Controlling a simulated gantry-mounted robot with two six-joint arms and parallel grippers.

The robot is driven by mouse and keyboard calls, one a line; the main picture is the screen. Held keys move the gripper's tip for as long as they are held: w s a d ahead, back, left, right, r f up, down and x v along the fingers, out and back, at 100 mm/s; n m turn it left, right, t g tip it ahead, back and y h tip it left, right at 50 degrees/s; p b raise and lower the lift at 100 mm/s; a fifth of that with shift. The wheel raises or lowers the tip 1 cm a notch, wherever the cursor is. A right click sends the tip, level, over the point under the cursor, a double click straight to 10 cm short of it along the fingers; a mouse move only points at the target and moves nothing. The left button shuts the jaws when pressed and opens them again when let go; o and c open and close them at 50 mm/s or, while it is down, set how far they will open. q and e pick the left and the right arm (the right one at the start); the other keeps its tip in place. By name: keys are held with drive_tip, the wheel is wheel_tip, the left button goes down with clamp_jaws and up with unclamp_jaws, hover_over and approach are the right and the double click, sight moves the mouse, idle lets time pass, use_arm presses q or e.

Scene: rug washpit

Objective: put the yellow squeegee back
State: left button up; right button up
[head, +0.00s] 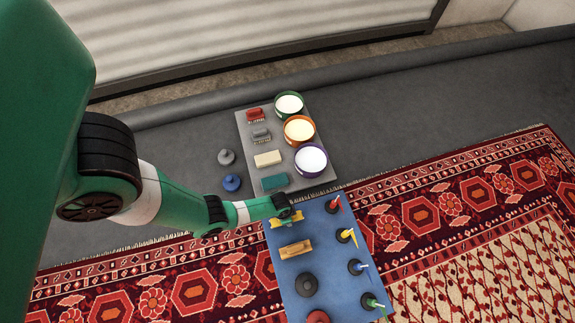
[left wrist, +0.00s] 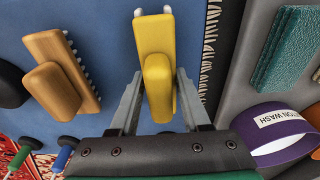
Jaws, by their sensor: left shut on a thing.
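The yellow squeegee (left wrist: 157,75) has a bar-shaped head with a handle across it, and two white prongs show at its far end in the left wrist view. My left gripper (left wrist: 159,82) is shut on its handle, one finger on each side. In the head view the yellow squeegee (head: 286,221) is at the upper left end of the blue mat (head: 322,258), partly hidden by my left gripper (head: 285,211). I cannot tell whether it touches the mat. My right gripper is not in view.
A wooden brush (head: 295,250) and a dark disc (head: 306,285) are on the mat, with several coloured-tip tools along its right side. A grey board (head: 246,150) beyond holds brushes, blocks and three buckets, including a purple one (head: 311,160). A patterned rug (head: 420,216) lies around.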

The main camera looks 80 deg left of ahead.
use_arm(q)
drive_tip(key=shift+f, duration=0.7)
drive_tip(key=o, duration=1.2)
drive_tip(key=shift+r, duration=0.1)
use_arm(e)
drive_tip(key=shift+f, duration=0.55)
use_arm(q)
drive_tip(key=r+p, duration=0.3)
drive_tip(key=r, duration=0.1)
drive_tip(key=s+r+p, duration=0.1)
drive_tip(key=r+p, duration=0.7)
drive_tip(key=shift+s+d+r, duration=0.1)
drive_tip(key=shift+s+r, duration=0.1)
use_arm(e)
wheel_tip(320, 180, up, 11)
use_arm(q)
drive_tip(key=shift+f, duration=0.1)
